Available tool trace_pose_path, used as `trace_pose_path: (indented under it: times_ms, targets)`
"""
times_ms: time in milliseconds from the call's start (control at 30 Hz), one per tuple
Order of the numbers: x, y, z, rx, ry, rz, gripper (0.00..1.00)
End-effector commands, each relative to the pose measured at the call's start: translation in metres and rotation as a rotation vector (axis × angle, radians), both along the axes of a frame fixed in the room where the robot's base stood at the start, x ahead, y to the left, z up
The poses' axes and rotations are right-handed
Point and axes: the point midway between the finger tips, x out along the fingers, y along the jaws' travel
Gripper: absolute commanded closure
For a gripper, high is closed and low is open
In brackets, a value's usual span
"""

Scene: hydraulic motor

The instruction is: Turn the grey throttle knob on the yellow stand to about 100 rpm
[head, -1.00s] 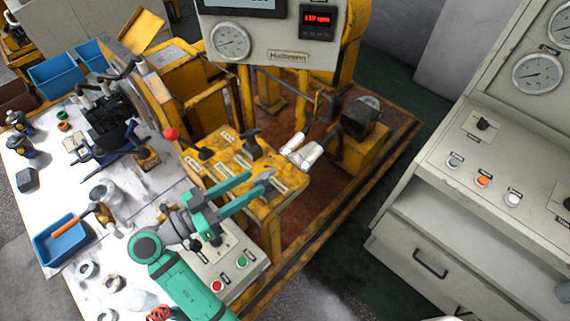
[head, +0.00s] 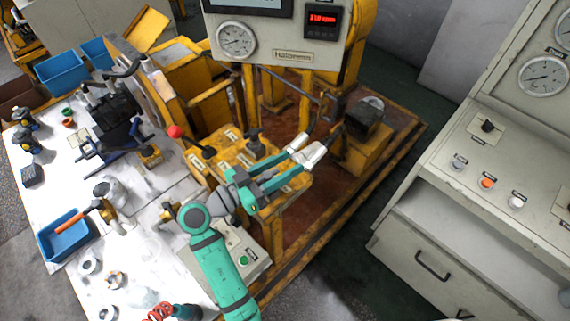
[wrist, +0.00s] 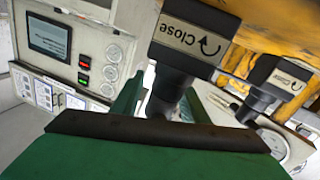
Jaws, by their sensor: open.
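The yellow stand (head: 235,160) carries several knobs and levers beside the white workbench. My gripper (head: 290,170) reaches over the stand's right part with its green fingers apart. In the wrist view, a dark grey knob (wrist: 190,50) with a "Close" arrow plate stands ahead, and its lower part shows between the fingers. I cannot tell whether the fingers touch it. A second similar knob (wrist: 275,80) is to its right. In the head view my fingers largely hide the throttle knob. The red display (head: 321,19) appears to read 110 rpm.
A black T-shaped handle (head: 255,146) and a red-tipped lever (head: 175,131) rise from the stand near my gripper. Pale cylindrical parts (head: 310,155) lie just beyond my fingertips. A button box (head: 248,262) sits below my arm. A grey console (head: 440,215) stands at right.

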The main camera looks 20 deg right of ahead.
Motion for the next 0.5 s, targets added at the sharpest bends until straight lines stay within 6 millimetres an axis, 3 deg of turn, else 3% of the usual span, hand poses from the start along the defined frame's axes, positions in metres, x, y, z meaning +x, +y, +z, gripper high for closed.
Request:
trace_pose_path:
  times_ms: [133,300,500]
  targets:
    - [0.0001,0.0001,0.0,0.0,0.0,0.0,0.6]
    - [0.0001,0.0003,0.0,0.0,0.0,0.0,0.98]
    - [-0.0003,0.0004,-0.0006,0.002,0.001,-0.016,0.97]
